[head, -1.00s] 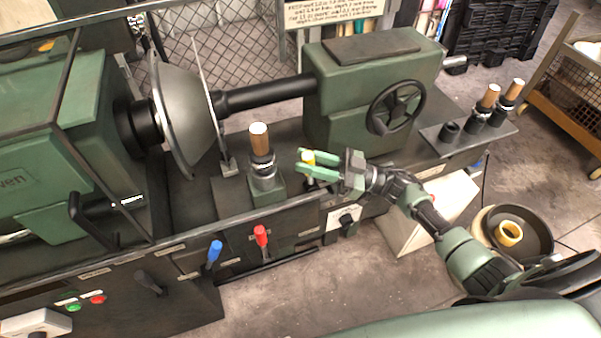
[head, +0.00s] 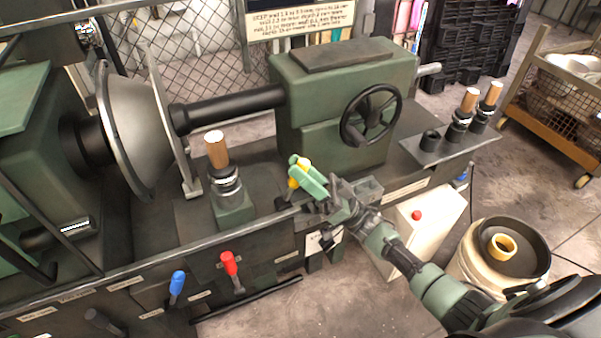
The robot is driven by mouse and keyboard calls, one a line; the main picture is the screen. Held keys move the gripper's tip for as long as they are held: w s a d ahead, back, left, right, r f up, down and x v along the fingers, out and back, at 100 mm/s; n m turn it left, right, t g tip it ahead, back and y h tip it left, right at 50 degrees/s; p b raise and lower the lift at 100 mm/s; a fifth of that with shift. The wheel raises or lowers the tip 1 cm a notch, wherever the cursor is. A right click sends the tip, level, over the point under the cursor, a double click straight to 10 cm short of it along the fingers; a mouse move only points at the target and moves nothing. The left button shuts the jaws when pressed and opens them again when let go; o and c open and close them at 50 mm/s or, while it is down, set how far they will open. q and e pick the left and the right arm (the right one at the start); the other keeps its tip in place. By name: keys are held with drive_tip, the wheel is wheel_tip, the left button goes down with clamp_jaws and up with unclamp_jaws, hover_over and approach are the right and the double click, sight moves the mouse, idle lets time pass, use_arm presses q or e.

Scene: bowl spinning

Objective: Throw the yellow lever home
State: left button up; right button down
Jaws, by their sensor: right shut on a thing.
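The yellow lever (head: 293,183) stands at the front edge of the lathe bed, just right of the tool post (head: 232,206). Its yellow knob shows between and beside the green fingers of my right gripper (head: 307,176). My right gripper is shut on the lever, with its arm coming in from the lower right. The lever's base is partly hidden by the bed edge and the fingers. My left gripper is not in view.
A red lever (head: 229,262) and a blue lever (head: 177,283) stick out of the front panel to the left. The tailstock (head: 330,110) with its handwheel (head: 371,115) rises behind my gripper. A white box with a red button (head: 416,215) and a bucket (head: 480,285) stand at right.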

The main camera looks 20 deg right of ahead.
drive_tip(key=shift+d, duration=0.1)
drive_tip(key=c, duration=1.2)
unclamp_jaws()
drive_tip(key=shift+o, duration=0.2)
wheel_tip(320, 180, up, 20)
drive_tip(key=p, duration=0.1)
